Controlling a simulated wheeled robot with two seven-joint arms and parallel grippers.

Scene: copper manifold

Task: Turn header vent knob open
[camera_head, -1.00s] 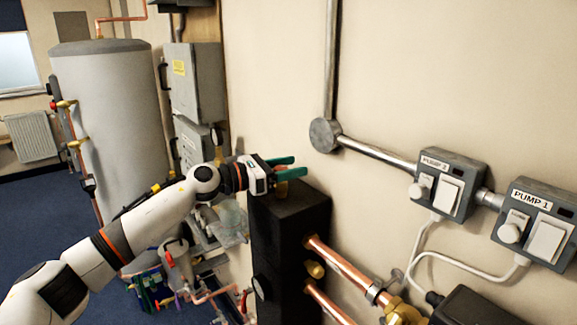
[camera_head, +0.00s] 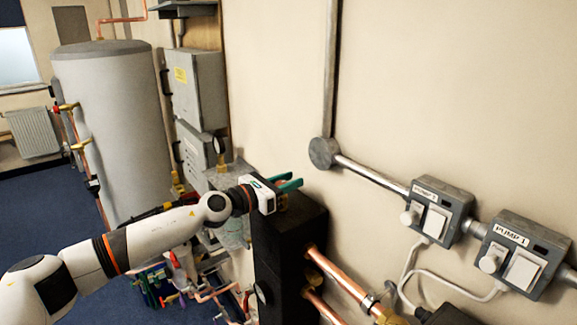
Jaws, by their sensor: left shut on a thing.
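The black header (camera_head: 289,221) is a tall dark block against the wall, with copper pipes coming out of its right side. A small brass vent knob (camera_head: 282,202) stands on its top and is mostly hidden by the gripper. My left gripper (camera_head: 289,184) has teal fingers and is at the top of the header. It is shut on the vent knob, though the fingers hide much of the contact. My left arm reaches in from the lower left. My right gripper is not in view.
A grey conduit and round junction box (camera_head: 323,153) run along the wall to two pump switch boxes (camera_head: 440,210) at the right. A grey cylinder tank (camera_head: 112,130) and grey cabinets (camera_head: 196,88) stand at the left. The wall above the header is clear.

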